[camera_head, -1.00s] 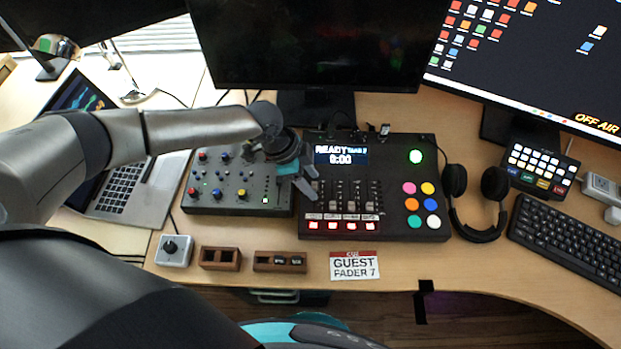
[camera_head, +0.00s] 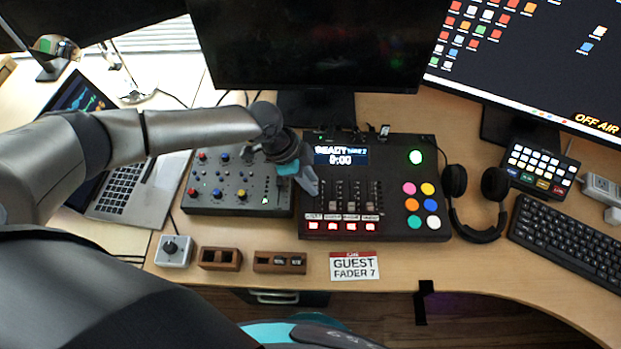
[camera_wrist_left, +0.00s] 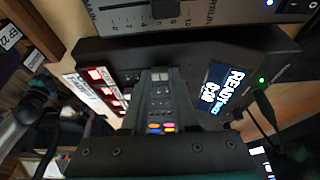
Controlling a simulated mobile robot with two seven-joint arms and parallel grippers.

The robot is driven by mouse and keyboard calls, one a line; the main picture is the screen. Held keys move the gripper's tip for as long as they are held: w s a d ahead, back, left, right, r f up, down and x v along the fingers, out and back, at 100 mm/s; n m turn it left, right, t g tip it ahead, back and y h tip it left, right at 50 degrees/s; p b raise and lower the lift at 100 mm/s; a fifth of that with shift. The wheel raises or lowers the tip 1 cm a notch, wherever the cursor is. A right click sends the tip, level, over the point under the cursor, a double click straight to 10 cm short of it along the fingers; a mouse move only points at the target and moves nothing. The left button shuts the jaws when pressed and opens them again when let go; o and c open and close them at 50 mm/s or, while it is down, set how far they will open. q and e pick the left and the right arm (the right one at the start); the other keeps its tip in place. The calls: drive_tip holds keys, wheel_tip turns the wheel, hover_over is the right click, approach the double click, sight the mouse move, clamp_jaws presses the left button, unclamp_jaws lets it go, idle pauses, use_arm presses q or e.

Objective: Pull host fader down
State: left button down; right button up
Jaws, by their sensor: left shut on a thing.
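The dark fader console (camera_head: 400,150) stands on the desk with a row of upright faders and red-lit buttons below them. Its screen reads READY and 0:00. My left gripper (camera_head: 314,190) is over the leftmost fader, the host fader, and is shut on it. The fingers hide the fader's cap. In the left wrist view the shut fingers (camera_wrist_left: 160,80) reach over the console (camera_wrist_left: 120,52), beside its lit screen. My right gripper is not in view.
A grey knob mixer (camera_head: 225,203) stands close left of the console. Headphones (camera_head: 475,235) and a keyboard (camera_head: 570,240) lie to the right. A "GUEST FADER 7" card (camera_head: 354,266) and small wooden blocks (camera_head: 220,258) lie in front. A monitor (camera_head: 310,45) stands behind.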

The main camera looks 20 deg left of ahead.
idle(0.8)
use_arm(q)
drive_tip(key=shift+s+d+r+p, duration=0.1)
drive_tip(key=shift+s+d+p, duration=0.1)
drive_tip(key=shift+s+p, duration=0.45)
drive_tip(key=shift+s+d+p, duration=0.2)
drive_tip(key=shift+s+p, duration=0.45)
drive_tip(key=c, duration=0.7)
unclamp_jaws()
drive_tip(key=shift+a, duration=0.1)
drive_tip(key=p+v, duration=0.2)
drive_tip(key=v, duration=1.3)
drive_tip(key=shift+p, duration=0.3)
